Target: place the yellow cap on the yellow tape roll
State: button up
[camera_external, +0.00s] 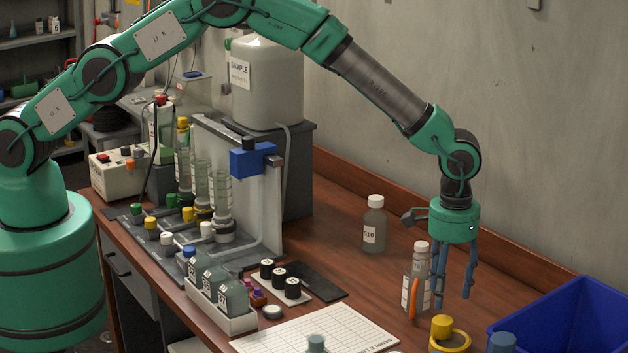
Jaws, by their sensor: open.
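A yellow cap (441,326) is at the lower right of the table. The yellow tape roll (464,340), a flat ring, lies there too. The cap overlaps the roll's back left part in the picture and looks upright on or against it; I cannot tell whether it rests on the ring or stands just behind it. My gripper (453,299) points down above and a little behind the cap. Its blue-grey fingers are apart, with nothing seen between them.
A labelled bottle (415,285) with an orange object (412,298) stands just left of my fingers. Another bottle (374,225) stands farther back. A blue bin (560,312) is at the right. A gridded white sheet (320,330) lies in front left. Bare wood lies between the bottles and the wall.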

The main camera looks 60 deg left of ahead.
jog(key=shift+r, duration=2)
